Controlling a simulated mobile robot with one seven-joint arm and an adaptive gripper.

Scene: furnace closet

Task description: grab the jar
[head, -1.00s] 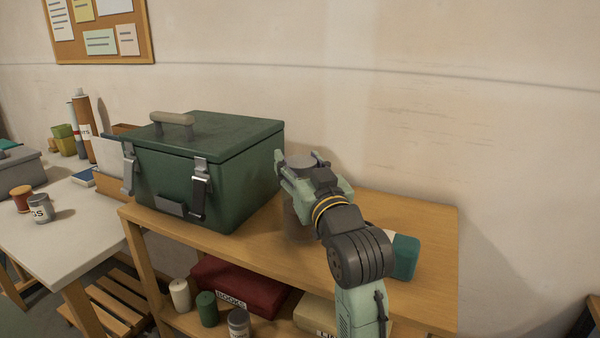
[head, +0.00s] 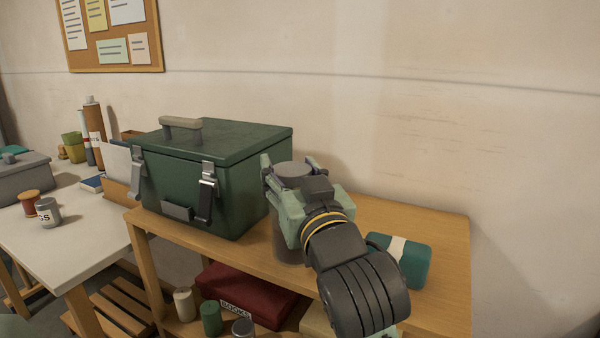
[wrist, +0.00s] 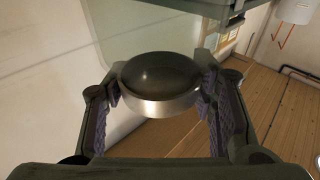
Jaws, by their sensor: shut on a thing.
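The jar has a round grey lid (head: 294,170) and a brownish body (head: 286,243) that shows below my gripper in the head view. It stands upright at the wooden bench, just right of the green metal box. My gripper (head: 290,182) is shut on the jar near its top. In the wrist view the dark, shiny lid (wrist: 160,80) sits between the two ridged finger pads. Most of the jar's body is hidden by my gripper. I cannot tell whether its base touches the bench top.
The green box (head: 215,180) stands close left of my gripper. A teal bundle with a pale band (head: 413,262) lies to the right on the wooden bench (head: 450,235). A red book box (head: 240,296) and small cans are on the lower shelf. The wall is close behind.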

